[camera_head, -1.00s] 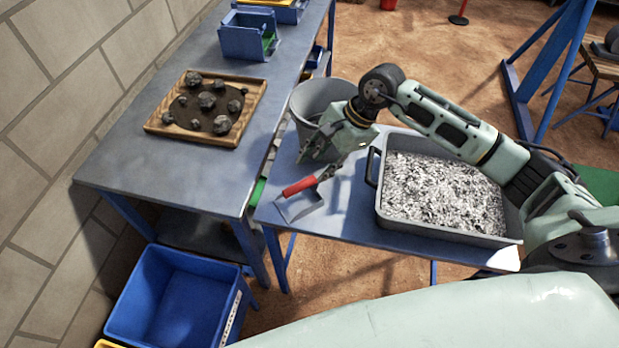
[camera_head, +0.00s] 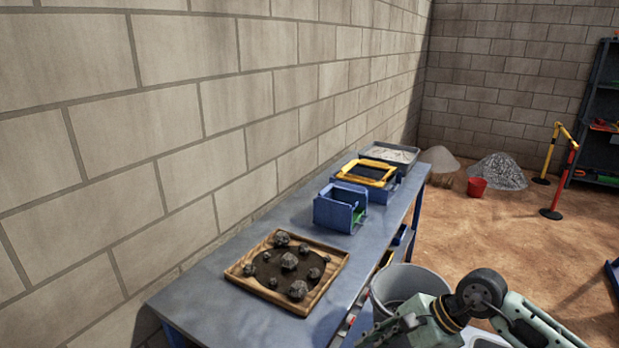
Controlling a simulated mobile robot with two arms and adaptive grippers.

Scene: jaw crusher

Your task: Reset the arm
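My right arm comes in at the bottom right of the head view. Its gripper (camera_head: 385,335) is beside the near side of a grey bucket (camera_head: 410,285), partly cut off by the bottom edge. The fingertips are too dark and cropped to show whether they are open or shut. My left arm and gripper are out of view.
A long grey table (camera_head: 215,300) runs along the block wall. It bears a wooden tray (camera_head: 325,285) with dark rocks, a blue bin (camera_head: 340,208), a yellow-framed sieve (camera_head: 367,172) and a grey tray (camera_head: 390,155). A red bucket (camera_head: 477,186) stands on open floor.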

